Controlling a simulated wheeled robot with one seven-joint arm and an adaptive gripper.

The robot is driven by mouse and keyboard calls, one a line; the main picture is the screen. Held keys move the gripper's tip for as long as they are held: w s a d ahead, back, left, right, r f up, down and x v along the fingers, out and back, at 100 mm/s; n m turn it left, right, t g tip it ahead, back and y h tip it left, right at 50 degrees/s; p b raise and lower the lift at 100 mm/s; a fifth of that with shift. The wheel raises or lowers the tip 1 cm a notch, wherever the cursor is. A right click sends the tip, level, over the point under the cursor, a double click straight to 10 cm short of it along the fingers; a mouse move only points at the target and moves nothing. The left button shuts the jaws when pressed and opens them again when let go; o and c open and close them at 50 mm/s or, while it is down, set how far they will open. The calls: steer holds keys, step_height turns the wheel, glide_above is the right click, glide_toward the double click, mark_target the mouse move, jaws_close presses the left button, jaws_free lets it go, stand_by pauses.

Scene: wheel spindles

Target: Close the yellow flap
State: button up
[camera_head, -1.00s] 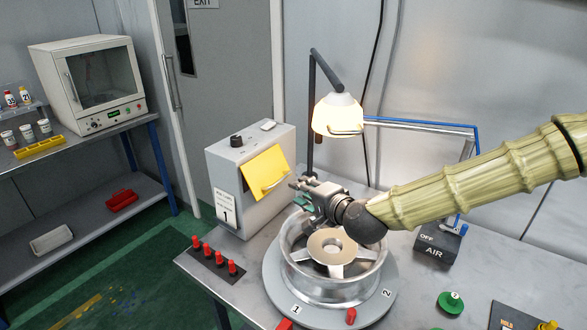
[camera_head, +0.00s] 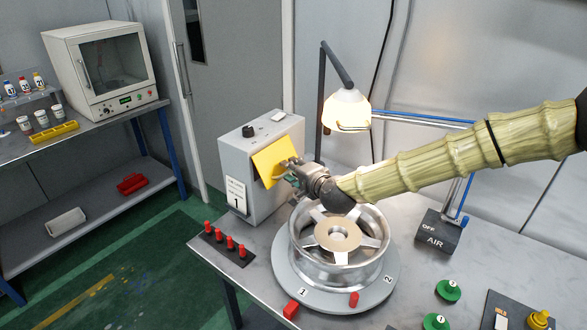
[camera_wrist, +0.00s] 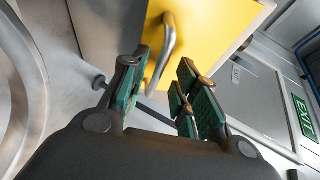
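The yellow flap (camera_head: 268,163) is on the front of a grey box (camera_head: 235,160) on the workbench. It slants outward from the box, its lower edge standing off the front. Its metal handle (camera_wrist: 168,48) shows large in the wrist view, against the yellow face (camera_wrist: 210,35). My gripper (camera_head: 287,172) is at the flap's lower right, beside the handle. In the wrist view its green-padded fingers (camera_wrist: 163,82) are apart, with the handle's lower end between them, nearer the left finger. I cannot tell whether they touch it. The fingers partly hide the handle in the head view.
A metal wheel (camera_head: 340,245) on a round turntable (camera_head: 283,265) lies below my arm. A lamp (camera_head: 347,110) stands behind my gripper. Red pegs (camera_head: 228,241) stand in front of the box. The AIR box (camera_head: 434,233) is at the right.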

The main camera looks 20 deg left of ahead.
steer(key=shift+w+f, duration=0.3)
steer(key=shift+w, duration=0.05)
steer(key=shift+s+r, duration=0.15)
steer(key=shift+s, duration=0.05)
steer(key=c, duration=0.6)
jaws_close()
steer(key=shift+w+f+b, duration=0.1)
steer(key=shift+f+b, duration=0.1)
steer(key=shift+b, duration=0.25)
